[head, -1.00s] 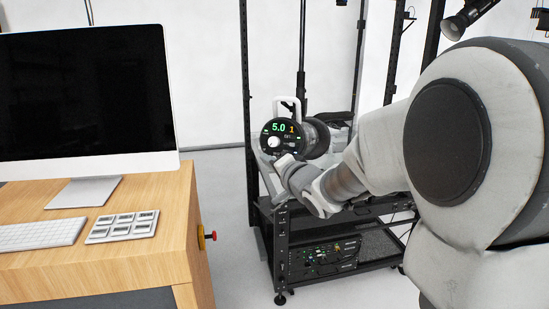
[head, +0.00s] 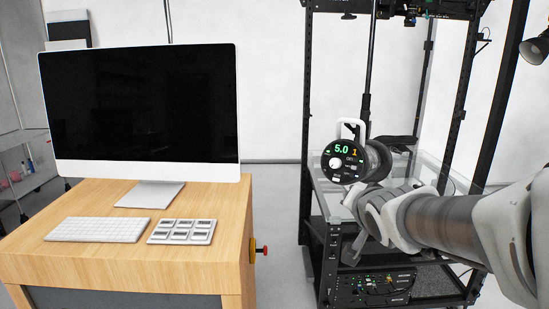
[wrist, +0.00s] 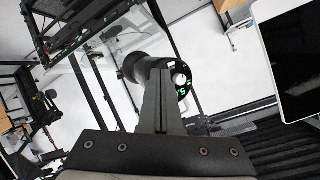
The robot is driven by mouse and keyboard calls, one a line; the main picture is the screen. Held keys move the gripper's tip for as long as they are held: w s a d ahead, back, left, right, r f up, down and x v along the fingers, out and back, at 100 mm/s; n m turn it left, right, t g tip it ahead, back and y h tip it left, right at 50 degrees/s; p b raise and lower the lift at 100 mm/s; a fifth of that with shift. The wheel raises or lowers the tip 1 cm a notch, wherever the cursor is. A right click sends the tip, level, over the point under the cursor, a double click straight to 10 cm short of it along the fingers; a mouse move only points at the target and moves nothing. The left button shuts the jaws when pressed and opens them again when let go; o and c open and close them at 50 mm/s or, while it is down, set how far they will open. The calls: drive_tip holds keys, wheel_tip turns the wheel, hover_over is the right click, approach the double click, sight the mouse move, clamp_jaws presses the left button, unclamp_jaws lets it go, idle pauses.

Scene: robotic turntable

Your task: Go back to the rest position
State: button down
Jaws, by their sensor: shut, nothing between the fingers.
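My gripper (wrist: 160,78) shows in the wrist view with its fingers together and nothing between them. In the head view my arm reaches in from the right edge, and its end is in front of the rack; the fingertips are hard to make out there. A round black dial unit (head: 343,161) with a white knob and a green "5.0" reading is at the rack, just above the end of my arm. In the wrist view the dial (wrist: 181,85) is partly behind my fingers. I cannot tell the exact gap between them.
A black metal rack (head: 312,120) with a clear top stands behind my arm. A wooden desk (head: 215,262) on the left holds a monitor (head: 140,105), a keyboard (head: 97,230) and a button pad (head: 182,232). A red knob (head: 262,250) sticks out of its side. Floor between desk and rack is clear.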

drive_tip(key=s+a+f+n+g, duration=0.1)
drive_tip(key=s+f+n+g, duration=0.2)
drive_tip(key=s, duration=0.9)
drive_tip(key=s+a+f+n+g, duration=0.2)
drive_tip(key=s+f+n+g, duration=0.1)
drive_tip(key=s, duration=0.9)
drive_tip(key=shift+n+g+y, duration=0.4)
drive_tip(key=shift+n+g, duration=0.2)
